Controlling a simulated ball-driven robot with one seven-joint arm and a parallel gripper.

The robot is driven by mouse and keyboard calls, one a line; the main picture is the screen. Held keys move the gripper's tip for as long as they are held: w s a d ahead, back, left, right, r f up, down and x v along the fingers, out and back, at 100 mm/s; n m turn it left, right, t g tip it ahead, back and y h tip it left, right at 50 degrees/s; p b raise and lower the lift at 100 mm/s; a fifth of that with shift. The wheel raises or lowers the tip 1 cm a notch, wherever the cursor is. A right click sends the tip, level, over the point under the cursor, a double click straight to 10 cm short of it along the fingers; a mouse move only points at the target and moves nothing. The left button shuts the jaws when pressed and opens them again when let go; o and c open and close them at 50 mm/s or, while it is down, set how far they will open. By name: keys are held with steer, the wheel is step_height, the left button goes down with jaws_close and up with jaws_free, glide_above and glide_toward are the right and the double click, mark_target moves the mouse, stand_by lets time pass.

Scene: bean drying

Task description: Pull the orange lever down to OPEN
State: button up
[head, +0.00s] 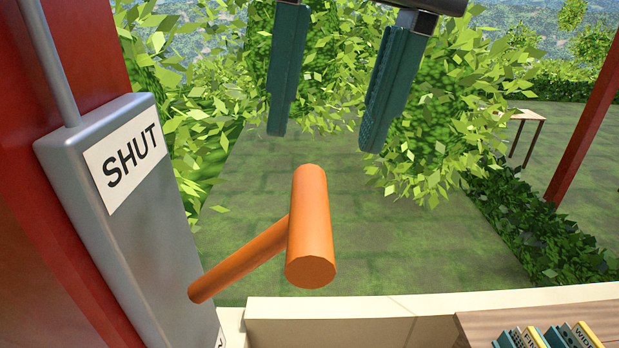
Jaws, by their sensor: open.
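The orange lever (310,230) juts from the right side of a grey box (150,205) on the left. Its thin arm slopes up to the right and ends in a thick cylindrical handle. A white label reading SHUT (126,157) is near the top of the box. Part of another label shows at the bottom picture edge, too cut off to read. My gripper (321,143) hangs from the top of the picture with its two teal fingers apart and empty. In the picture the fingertips are above the handle, and they do not appear to touch it.
The box is fixed to a red post (75,35). A pale ledge (345,318) runs below the lever. A wooden surface (475,325) with several labelled items (550,337) is at the bottom right. Leafy bushes (440,120) stand behind. The space around the handle looks clear.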

mark_target(313, 177)
steer(key=f, duration=0.3)
steer(key=a+f+p, duration=0.1)
steer(key=f, duration=0.3)
steer(key=shift+a, duration=0.2)
steer(key=shift+c, duration=0.2)
jaws_close()
